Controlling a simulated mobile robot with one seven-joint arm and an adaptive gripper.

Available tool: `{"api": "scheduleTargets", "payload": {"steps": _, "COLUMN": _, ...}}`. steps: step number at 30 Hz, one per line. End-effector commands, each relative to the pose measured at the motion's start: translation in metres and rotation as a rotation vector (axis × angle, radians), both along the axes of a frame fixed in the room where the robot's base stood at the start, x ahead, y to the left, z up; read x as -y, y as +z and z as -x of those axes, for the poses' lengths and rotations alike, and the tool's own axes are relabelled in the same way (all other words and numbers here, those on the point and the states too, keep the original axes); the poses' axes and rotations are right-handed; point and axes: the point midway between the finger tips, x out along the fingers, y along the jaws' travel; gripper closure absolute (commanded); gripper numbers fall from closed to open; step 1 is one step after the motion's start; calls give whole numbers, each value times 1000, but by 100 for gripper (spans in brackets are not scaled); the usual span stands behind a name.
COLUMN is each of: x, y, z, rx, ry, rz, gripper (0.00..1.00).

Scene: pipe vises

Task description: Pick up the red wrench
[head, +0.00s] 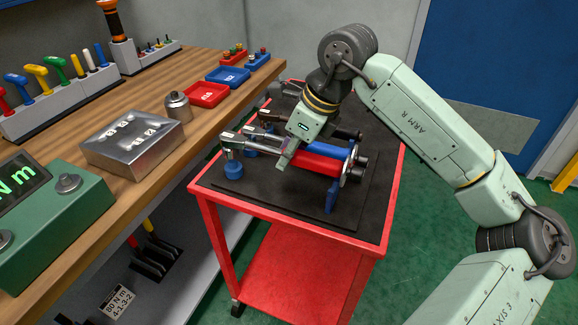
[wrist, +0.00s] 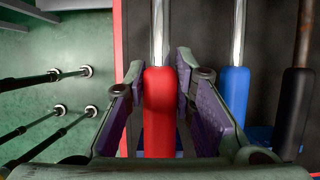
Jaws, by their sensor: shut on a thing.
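The red wrench (head: 318,161) lies across blue supports on the cart, its metal head toward the workbench. In the wrist view its red handle (wrist: 159,115) runs upright between my two purple-padded fingers. My gripper (head: 284,159) reaches down over the red wrench and is shut on its handle. The wrench appears still level with its neighbours. In the wrist view, a blue-handled wrench (wrist: 235,95) lies just right of my gripper (wrist: 158,68), and a black-handled one (wrist: 294,105) lies farther right. My fingers hide part of the red handle in the head view.
The red cart (head: 280,220) has a dark mat on top. To the left, a wooden workbench (head: 150,190) carries a metal box (head: 132,142), a green torque display (head: 50,220) and red (head: 206,94) and blue (head: 228,76) trays. Green floor lies right of the cart.

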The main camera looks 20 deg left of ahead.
Motion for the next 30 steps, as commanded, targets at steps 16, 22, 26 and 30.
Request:
{"api": "scheduleTargets", "payload": {"steps": 16, "x": 59, "y": 7, "z": 114, "rx": 2, "ry": -1, "rz": 1, "gripper": 100}}
{"api": "scheduleTargets", "payload": {"steps": 22, "x": 69, "y": 12, "z": 136, "rx": 0, "ry": 0, "rz": -1, "gripper": 100}}
{"api": "scheduleTargets", "payload": {"steps": 26, "x": 72, "y": 12, "z": 141, "rx": -1, "ry": 1, "rz": 0, "gripper": 100}}
{"api": "scheduleTargets", "payload": {"steps": 30, "x": 72, "y": 13, "z": 142, "rx": -1, "ry": 2, "rz": 0, "gripper": 100}}
